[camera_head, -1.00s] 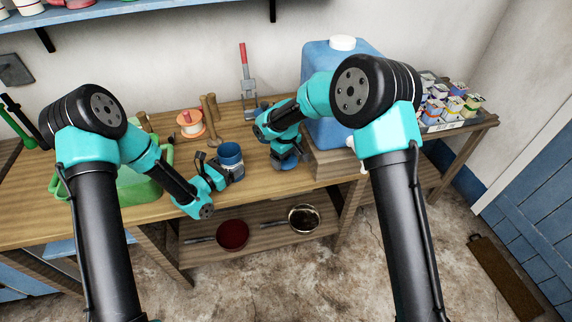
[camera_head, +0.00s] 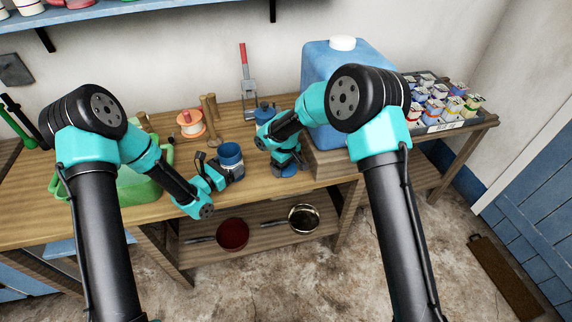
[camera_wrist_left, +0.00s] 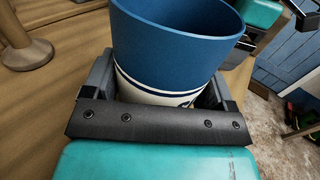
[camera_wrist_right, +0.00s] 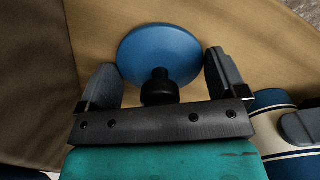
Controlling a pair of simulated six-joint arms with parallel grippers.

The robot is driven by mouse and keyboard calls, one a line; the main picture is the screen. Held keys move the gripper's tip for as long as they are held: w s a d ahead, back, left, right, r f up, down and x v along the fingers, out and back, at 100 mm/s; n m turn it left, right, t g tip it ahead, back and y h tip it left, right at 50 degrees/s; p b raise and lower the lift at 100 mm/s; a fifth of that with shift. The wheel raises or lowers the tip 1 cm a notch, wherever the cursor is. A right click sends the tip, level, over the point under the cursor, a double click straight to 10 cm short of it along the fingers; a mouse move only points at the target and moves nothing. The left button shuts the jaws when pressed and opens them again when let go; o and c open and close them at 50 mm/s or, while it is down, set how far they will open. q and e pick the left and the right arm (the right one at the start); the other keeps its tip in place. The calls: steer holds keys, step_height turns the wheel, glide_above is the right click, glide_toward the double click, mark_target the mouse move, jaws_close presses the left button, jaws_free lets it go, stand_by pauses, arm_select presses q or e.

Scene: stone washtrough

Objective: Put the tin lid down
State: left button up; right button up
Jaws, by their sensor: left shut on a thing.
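The tin lid (camera_wrist_right: 158,50) is a round blue disc with a black knob (camera_wrist_right: 160,85). It appears to lie flat on the bench, knob up, near the front edge; its rim shows in the head view (camera_head: 289,171). My right gripper (camera_wrist_right: 165,78) is over it, with its fingers apart on either side of the knob and clear of it. The blue tin (camera_wrist_left: 180,35) with a white band is open at the top and upright. My left gripper (camera_wrist_left: 155,92) is shut around the tin, which also shows in the head view (camera_head: 231,157).
A blue water container (camera_head: 342,75) stands behind my right arm. A tray of small boxes (camera_head: 445,125) is at the right. A green basin (camera_head: 135,186) is at the left, an orange spool (camera_head: 190,124) behind. A lower shelf holds two pans (camera_head: 233,234).

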steer(key=shift+o, duration=0.7)
step_height(320, 180, up, 12)
steer(key=shift+r, duration=0.2)
stand_by(0.4)
arm_select(q)
steer(key=o, duration=1)
steer(key=v, duration=1.2)
